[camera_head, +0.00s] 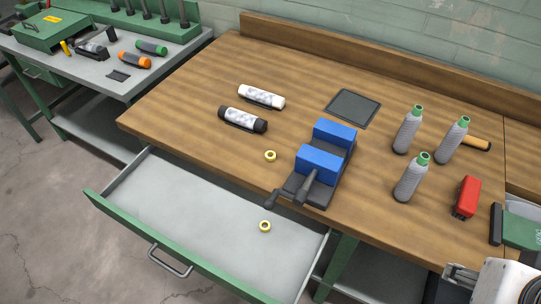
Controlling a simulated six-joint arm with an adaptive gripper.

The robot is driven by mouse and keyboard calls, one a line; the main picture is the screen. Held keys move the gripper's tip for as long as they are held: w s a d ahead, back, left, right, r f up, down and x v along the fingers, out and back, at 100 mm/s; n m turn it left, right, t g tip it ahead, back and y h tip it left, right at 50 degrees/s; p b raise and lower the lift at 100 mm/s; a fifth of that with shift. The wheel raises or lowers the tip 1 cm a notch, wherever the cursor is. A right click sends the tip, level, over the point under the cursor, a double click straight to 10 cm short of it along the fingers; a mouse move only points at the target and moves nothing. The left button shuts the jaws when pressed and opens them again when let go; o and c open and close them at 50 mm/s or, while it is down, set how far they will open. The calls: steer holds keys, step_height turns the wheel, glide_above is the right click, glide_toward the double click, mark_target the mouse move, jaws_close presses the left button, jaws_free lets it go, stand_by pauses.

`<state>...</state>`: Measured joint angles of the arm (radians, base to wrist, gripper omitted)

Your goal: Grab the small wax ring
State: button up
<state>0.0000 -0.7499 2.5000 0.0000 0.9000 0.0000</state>
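Two small yellow rings with light centres show. One yellow ring (270,156) lies on the wooden bench top, left of the blue vise. The other yellow ring (265,226) lies on the grey floor of the open drawer (190,205), towards its right side. They look alike in size, and I cannot tell which is the wax ring. Nothing touches either ring. My gripper's fingers are not visible; only a white and grey part of my arm shows at the bottom right corner.
The blue vise (320,162) with its dark handle stands right of the rings. Two cylinders, one white-capped (261,97) and one black-capped (243,120), lie behind. Grey bottles (411,177) and a red object (466,197) stand right. The drawer is otherwise empty.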

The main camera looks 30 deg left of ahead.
mark_target(248, 178)
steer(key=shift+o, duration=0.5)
